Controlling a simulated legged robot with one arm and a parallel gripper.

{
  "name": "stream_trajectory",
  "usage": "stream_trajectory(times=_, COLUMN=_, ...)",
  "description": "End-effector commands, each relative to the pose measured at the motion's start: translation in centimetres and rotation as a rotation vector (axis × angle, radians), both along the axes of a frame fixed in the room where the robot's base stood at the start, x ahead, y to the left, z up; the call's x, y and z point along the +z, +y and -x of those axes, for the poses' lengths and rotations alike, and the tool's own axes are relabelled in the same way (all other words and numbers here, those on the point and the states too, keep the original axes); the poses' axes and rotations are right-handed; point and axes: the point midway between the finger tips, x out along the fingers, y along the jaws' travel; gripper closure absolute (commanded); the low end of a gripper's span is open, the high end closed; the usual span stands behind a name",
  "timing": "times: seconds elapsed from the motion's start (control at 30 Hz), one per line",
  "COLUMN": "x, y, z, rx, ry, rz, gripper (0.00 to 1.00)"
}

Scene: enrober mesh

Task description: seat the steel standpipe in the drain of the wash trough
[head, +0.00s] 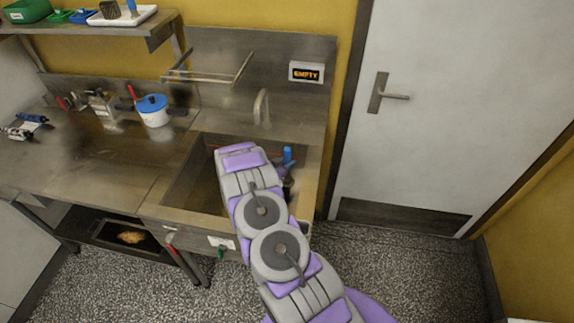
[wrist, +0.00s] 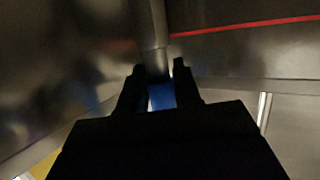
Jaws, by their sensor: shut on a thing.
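My gripper (wrist: 160,72) is shut on the steel standpipe (wrist: 152,30), whose blue part (wrist: 162,96) shows between the dark fingers in the wrist view. In the head view the blue end (head: 288,154) stands up inside the wash trough (head: 184,188), near its right side, with my gripper (head: 287,176) partly hidden behind my arm. The pipe's steel length runs away from the fingers in the wrist view. The drain and the pipe's far end are hidden, so I cannot tell whether they meet.
A curved tap (head: 262,106) stands behind the trough, below a wall rack (head: 212,77). A display (head: 306,73) reads "EMPTY". A red line (wrist: 250,25) crosses the steel wall in the wrist view.

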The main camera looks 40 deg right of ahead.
Motion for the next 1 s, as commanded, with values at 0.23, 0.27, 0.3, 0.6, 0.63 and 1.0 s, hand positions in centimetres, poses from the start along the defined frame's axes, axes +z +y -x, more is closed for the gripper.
stream_trajectory(times=0.23, x=-0.5, y=-0.1, z=0.0, rx=-0.002, ry=-0.002, rz=0.0, gripper=1.0)
stream_trajectory(times=0.27, x=-0.5, y=-0.1, z=0.0, rx=-0.002, ry=-0.002, rz=0.0, gripper=0.65)
stream_trajectory(times=0.3, x=-0.5, y=-0.1, z=0.0, rx=-0.002, ry=-0.002, rz=0.0, gripper=0.61)
stream_trajectory(times=0.6, x=-0.5, y=0.0, z=0.0, rx=0.0, ry=-0.001, rz=0.0, gripper=0.41)
stream_trajectory(times=0.63, x=-0.5, y=0.0, z=0.0, rx=0.0, ry=-0.001, rz=0.0, gripper=0.41)
stream_trajectory(times=1.0, x=0.5, y=2.6, z=0.4, rx=0.005, ry=-0.001, rz=-0.003, gripper=0.41)
